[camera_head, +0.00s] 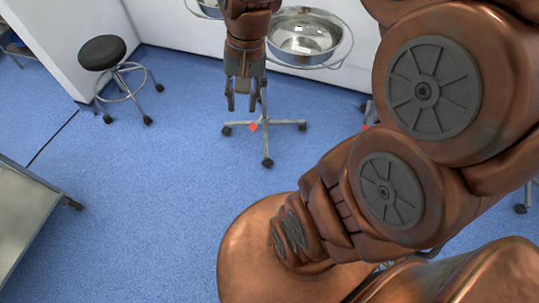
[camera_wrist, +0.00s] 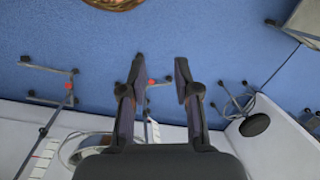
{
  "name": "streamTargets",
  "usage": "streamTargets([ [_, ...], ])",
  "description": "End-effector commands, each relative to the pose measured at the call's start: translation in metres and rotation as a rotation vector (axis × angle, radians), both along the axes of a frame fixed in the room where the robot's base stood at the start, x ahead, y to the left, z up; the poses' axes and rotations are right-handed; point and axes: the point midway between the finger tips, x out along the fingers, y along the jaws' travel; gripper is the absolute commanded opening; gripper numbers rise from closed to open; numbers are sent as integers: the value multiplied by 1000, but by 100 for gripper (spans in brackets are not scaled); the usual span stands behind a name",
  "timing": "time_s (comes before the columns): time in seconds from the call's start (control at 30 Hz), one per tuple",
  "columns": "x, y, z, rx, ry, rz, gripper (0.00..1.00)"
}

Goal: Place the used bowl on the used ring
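My gripper (camera_head: 242,105) hangs pointing down at top centre of the head view. Its two fingers are apart with nothing between them, as the wrist view also shows (camera_wrist: 160,65). A shiny steel bowl (camera_head: 303,38) sits in a wire ring (camera_head: 345,52) just right of my gripper. A second steel bowl (camera_head: 211,7) shows partly to the left, cut by the frame and hidden behind my arm. Part of a bowl (camera_wrist: 72,150) shows low in the wrist view, behind my gripper. I cannot tell which bowl or ring is the used one.
A wheeled stand base (camera_head: 267,145) with a red part is on the blue floor below my gripper. A black-topped stool (camera_head: 102,52) stands left near the white wall. A table corner (camera_head: 25,215) is at the left edge. The floor between is clear.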

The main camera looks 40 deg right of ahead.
Motion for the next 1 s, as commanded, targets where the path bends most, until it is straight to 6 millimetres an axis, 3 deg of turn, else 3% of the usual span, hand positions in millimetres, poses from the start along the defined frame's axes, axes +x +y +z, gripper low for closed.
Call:
streamTargets([
  [0.1,-42,22,-5,-44,18,197,31],
  [0.2,-74,31,-11,-73,32,342,31],
  [0.4,-120,35,-22,-106,62,539,31],
  [0.6,-134,32,-25,-114,71,601,31],
  [1.0,-134,32,-16,-113,72,600,31],
])
